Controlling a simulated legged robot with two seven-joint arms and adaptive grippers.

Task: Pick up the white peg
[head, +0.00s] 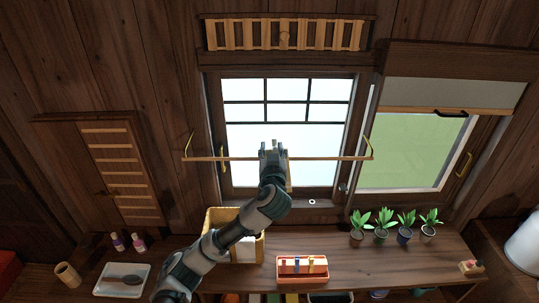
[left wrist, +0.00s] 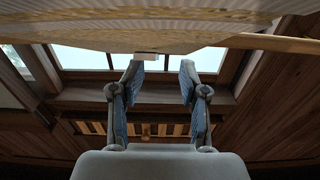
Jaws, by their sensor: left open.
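My left gripper (head: 272,146) is raised in front of the window, at the middle of a thin wooden rod (head: 225,158). In the left wrist view its two fingers (left wrist: 160,68) are apart with nothing gripped between them. A small white block (left wrist: 147,56), possibly the white peg, shows there close to the left fingertip, at the lower edge of a large tan surface (left wrist: 130,38). Whether they touch is unclear. In the head view my gripper hides this spot. A red box (head: 302,276) on the counter holds small upright coloured pieces. My right gripper is not in view.
The counter (head: 340,268) carries a yellow bin (head: 212,222) behind my left arm, several potted plants (head: 383,224), and a white tray (head: 122,279) with a dark brush at left. A blind (head: 450,92) covers the right window's top. The counter's middle right is clear.

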